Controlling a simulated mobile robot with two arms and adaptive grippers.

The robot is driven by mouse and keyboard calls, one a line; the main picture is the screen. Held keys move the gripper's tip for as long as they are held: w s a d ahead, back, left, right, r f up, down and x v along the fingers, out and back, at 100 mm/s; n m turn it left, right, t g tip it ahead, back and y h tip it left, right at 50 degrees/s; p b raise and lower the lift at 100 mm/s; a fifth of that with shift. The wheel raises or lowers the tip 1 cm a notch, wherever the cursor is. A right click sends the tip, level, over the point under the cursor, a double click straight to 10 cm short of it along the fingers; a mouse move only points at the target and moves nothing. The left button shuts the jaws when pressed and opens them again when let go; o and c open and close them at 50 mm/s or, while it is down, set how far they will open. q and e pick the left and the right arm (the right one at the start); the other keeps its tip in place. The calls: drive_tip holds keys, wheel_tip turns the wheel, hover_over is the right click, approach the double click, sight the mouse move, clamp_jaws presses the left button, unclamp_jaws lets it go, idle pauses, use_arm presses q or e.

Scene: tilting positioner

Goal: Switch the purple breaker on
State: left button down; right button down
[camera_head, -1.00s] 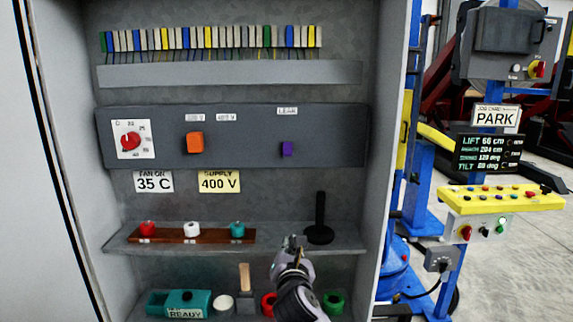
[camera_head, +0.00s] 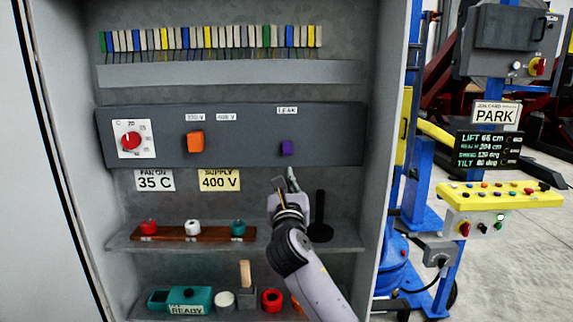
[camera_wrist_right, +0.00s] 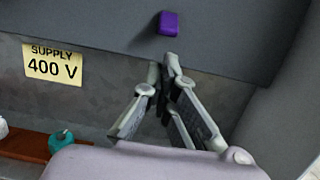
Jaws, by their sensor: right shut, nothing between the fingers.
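The purple breaker (camera_head: 286,148) is a small purple lever on the dark grey panel (camera_head: 245,160), below the label LEAK (camera_head: 287,110). It also shows in the right wrist view (camera_wrist_right: 169,23), near the top. My right gripper (camera_head: 285,180) is shut and empty. It is below the purple breaker and apart from it in the picture. In the right wrist view its fingertips (camera_wrist_right: 162,66) meet a little under the breaker, near the panel's lower edge. My left gripper is not in view.
An orange switch (camera_head: 195,141) and a red dial (camera_head: 131,140) are on the same panel. Below is a shelf (camera_head: 350,242) with a black upright post (camera_head: 319,217) close to my right gripper and a wooden strip (camera_head: 178,235) with knobs. The cabinet's right wall (camera_head: 386,140) bounds the space.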

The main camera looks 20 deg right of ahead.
sight(286, 160)
drive_tip(key=p+x, duration=0.1)
drive_tip(key=x, duration=0.5)
idle(0.3)
